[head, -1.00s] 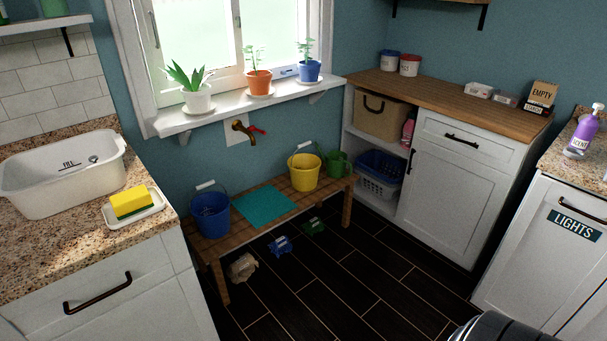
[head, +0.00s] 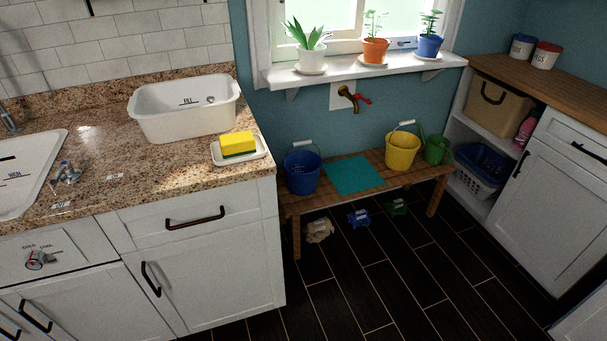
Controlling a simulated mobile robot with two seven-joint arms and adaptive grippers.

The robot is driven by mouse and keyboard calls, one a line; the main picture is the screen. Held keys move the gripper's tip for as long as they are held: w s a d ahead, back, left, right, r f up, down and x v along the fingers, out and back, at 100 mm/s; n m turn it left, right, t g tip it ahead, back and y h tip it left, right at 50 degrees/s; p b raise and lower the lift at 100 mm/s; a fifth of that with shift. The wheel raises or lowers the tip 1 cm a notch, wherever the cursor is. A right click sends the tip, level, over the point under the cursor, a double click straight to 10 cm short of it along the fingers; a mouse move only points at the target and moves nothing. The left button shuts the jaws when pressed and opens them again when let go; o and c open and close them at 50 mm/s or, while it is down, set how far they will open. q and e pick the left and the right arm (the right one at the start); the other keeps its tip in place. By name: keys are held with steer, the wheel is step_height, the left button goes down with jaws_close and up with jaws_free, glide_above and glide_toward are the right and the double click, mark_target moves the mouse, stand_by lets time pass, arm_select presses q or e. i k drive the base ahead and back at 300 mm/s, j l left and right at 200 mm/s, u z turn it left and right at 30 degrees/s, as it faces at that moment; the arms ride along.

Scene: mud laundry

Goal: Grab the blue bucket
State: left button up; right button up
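The blue bucket (head: 302,174) stands upright on the left end of a low wooden bench (head: 330,203), below the window. Its handle with a white grip stands up above the rim. It is just right of the granite counter's end. Neither of my grippers shows in the head view.
A teal mat (head: 353,175), a yellow bucket (head: 402,151) and a green watering can (head: 437,149) share the bench. A brass tap (head: 348,98) is on the wall above. The counter (head: 110,180) and white cabinets (head: 209,268) stand left. Dark floor (head: 400,265) before the bench is clear.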

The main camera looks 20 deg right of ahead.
mark_target(302, 168)
steer(key=i+l, duration=0.2)
steer(key=l, duration=0.2)
steer(key=i+l, duration=0.15)
steer(key=l, duration=0.25)
steer(key=i+l, duration=0.2)
steer(key=l, duration=0.2)
steer(key=i+l, duration=0.2)
steer(key=l, duration=0.2)
steer(key=i+l+u, duration=0.1)
steer(key=l, duration=0.25)
steer(key=i, duration=0.1)
